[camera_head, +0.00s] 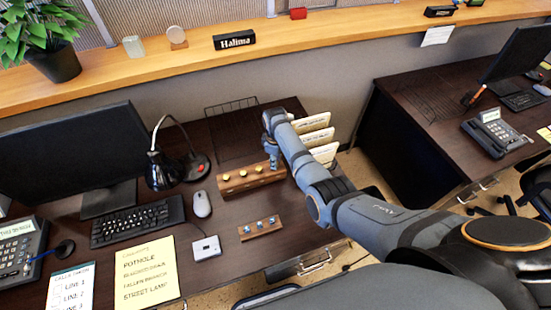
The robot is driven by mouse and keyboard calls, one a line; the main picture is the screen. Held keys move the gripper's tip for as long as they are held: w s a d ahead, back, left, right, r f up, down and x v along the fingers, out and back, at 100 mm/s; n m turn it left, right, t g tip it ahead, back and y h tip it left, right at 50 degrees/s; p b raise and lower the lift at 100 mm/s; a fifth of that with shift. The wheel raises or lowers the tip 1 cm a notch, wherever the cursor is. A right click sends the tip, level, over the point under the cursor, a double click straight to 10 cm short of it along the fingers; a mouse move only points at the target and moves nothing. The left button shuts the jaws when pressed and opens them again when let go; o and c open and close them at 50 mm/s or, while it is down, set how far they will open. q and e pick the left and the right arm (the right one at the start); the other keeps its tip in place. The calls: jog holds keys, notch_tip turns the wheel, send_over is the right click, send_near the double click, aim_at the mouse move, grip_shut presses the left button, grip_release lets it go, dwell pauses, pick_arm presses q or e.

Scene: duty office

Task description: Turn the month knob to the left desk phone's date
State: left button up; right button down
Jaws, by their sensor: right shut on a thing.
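A wooden block (236,188) with a row of yellow knobs (258,169) stands on the left desk. My right gripper (273,161) reaches down to the block's right end and is shut on a knob there, which its fingers hide. Labels on the block are too small to read, so I cannot tell which knob is the month one. The left desk phone (20,246) sits at the far left with a lit display, its text too small to read surely. My left gripper is not in view.
A smaller wooden block (247,234) with grey-blue knobs lies nearer. A mouse (201,204), keyboard (136,222), lamp (160,170) and monitor (70,158) stand left. Upright cards (312,123) stand behind my right arm. Another phone (495,132) is on the right desk.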

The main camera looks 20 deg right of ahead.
jog(key=shift+n, duration=0.6)
jog(key=c, duration=1.1)
grip_release()
jog(key=shift+c, duration=0.2)
notch_tip(320, 180, up, 12)
